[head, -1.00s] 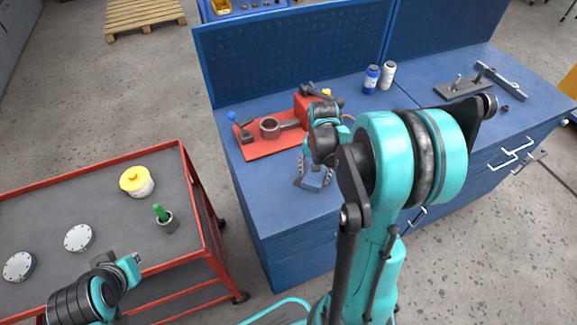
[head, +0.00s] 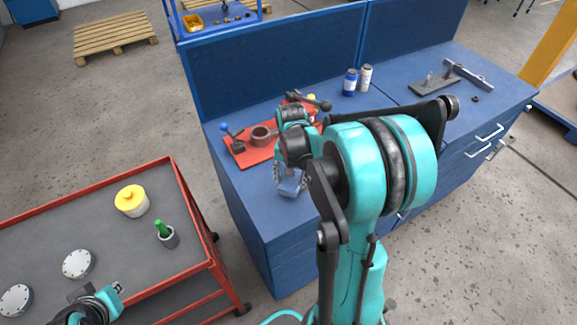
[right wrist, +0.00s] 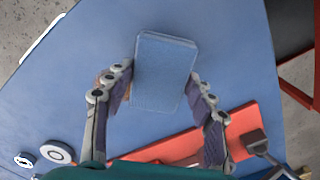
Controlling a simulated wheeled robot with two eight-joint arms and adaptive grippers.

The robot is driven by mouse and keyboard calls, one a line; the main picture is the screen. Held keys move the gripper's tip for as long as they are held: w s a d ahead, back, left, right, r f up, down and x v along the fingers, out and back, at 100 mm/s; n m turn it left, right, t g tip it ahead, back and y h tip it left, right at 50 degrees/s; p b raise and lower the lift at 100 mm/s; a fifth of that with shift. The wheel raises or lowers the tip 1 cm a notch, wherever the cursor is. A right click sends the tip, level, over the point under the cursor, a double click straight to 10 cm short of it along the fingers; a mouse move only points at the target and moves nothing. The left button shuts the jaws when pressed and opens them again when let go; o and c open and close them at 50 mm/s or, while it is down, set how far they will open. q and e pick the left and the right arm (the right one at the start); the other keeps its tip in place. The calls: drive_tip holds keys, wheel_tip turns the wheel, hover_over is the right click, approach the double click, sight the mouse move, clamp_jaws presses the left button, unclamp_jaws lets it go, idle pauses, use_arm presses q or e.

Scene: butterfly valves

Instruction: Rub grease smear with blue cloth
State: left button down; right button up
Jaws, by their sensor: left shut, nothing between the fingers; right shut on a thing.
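The blue cloth (right wrist: 165,72) is a folded rectangular pad. In the right wrist view it lies between the two fingers of my right gripper (right wrist: 163,95), which is shut on it. In the head view the cloth (head: 292,186) is at the tip of my right gripper (head: 288,180), over the blue bench top near its front left. I cannot tell whether it touches the bench. A brownish patch shows by the left finger in the right wrist view; I cannot tell if it is the grease smear. My left gripper (head: 116,289) is shut and empty by the trolley's front edge.
A red plate (head: 250,157) with clamps lies behind the cloth. A blue bottle (head: 350,82) and a white bottle (head: 366,77) stand further right. The red trolley (head: 190,225) holds a yellow-lidded jar (head: 131,201), a green-handled item (head: 165,234) and flange discs (head: 77,263).

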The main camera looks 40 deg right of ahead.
drive_tip(key=shift+d+r, duration=0.15)
drive_tip(key=shift+r, duration=0.45)
wheel_tip(320, 180, up, 2)
drive_tip(key=shift+r+p, duration=0.1)
drive_tip(key=shift+p, duration=1)
drive_tip(key=shift+r+p, duration=0.7)
drive_tip(key=shift+r, duration=0.35)
drive_tip(key=shift+a, duration=0.2)
